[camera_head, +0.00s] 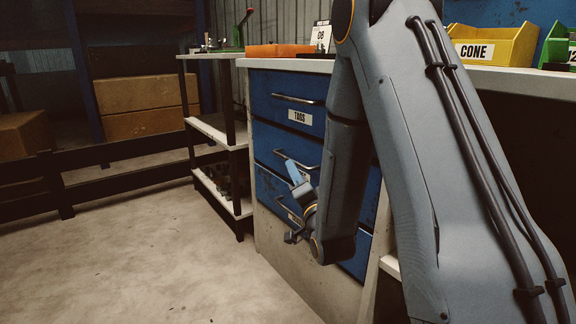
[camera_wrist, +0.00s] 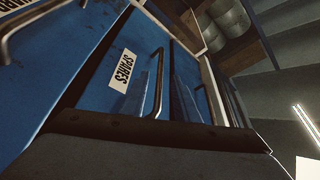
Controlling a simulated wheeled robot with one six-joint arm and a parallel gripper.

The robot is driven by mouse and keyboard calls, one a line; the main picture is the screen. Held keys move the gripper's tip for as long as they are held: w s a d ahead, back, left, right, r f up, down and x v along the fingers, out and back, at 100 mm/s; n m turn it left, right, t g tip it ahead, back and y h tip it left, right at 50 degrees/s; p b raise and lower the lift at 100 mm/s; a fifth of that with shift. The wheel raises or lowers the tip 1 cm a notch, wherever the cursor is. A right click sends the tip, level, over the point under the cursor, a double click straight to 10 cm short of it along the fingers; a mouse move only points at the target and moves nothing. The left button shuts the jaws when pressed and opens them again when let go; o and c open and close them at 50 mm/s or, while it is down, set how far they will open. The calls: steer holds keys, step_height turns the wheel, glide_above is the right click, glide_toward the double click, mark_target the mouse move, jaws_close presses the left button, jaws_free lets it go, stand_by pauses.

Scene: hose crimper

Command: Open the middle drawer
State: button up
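The blue drawer cabinet shows three drawers in the head view. The top one is labelled TAGS (camera_head: 300,116). The middle drawer's handle (camera_head: 292,158) shows just below it, and my arm hides part of its front. In the wrist view, seen turned on its side, the drawer labelled SPARES (camera_wrist: 123,71) has its bar handle (camera_wrist: 160,84) beside the label. All drawers look closed. My gripper (camera_head: 294,205) is in front of the lower drawers, below the middle handle; contact cannot be made out.
A low shelf rack (camera_head: 222,130) stands left of the cabinet. The counter above holds an orange tray (camera_head: 277,50) and a yellow CONE bin (camera_head: 490,45). Cardboard boxes (camera_head: 140,92) sit behind a dark rail (camera_head: 120,150). The floor at left is clear.

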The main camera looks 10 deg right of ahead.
steer(key=b+x, duration=0.2)
steer(key=x, duration=0.5)
steer(key=shift+c, duration=0.3)
jaws_close()
